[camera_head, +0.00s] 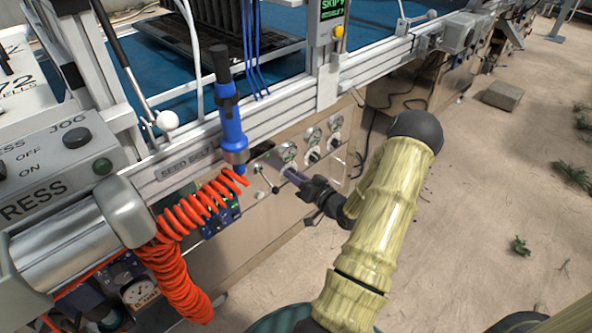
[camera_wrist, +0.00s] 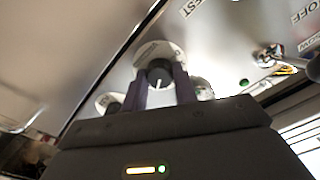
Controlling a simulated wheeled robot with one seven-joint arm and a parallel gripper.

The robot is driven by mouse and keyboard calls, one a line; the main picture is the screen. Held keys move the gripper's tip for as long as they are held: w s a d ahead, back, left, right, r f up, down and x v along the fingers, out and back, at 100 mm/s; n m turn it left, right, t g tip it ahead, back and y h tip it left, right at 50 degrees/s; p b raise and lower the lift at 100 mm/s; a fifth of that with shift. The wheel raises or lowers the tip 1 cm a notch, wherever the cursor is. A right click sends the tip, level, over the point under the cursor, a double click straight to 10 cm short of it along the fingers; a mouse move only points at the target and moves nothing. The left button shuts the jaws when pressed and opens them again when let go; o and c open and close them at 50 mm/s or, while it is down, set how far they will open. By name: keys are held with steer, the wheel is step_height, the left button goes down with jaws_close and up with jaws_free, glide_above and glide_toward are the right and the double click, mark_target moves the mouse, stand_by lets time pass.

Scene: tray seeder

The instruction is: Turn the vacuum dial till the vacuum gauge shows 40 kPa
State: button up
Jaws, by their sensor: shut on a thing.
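My gripper (camera_head: 287,174) reaches the beige control panel (camera_head: 262,212) from the right in the head view. In the wrist view its two purple fingers (camera_wrist: 160,92) are shut on a dark round dial (camera_wrist: 160,74) with a white pointer line. A pale disc (camera_wrist: 152,50) shows behind the dial. In the head view the fingers largely hide this dial. A small round gauge (camera_head: 287,151) sits just above the fingers, on the left of a row of gauges. Its needle and numbers are too small to read, and I cannot read a vacuum label.
Two more gauges (camera_head: 312,136) (camera_head: 335,122) with dark knobs (camera_head: 314,157) sit to the right. A blue tool (camera_head: 231,120) hangs with a coiled orange hose (camera_head: 185,225) left of my gripper. A lever (camera_wrist: 268,55) shows in the wrist view. Open floor lies right.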

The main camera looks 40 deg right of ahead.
steer(key=shift+f, duration=0.1)
stand_by(0.4)
steer(key=o, duration=1)
steer(key=shift+c, duration=0.2)
steer(key=s+d+p, duration=0.1)
steer(key=s+p, duration=0.4)
steer(key=s, duration=1.2)
steer(key=shift+s+d, duration=0.2)
steer(key=shift+s, duration=0.05)
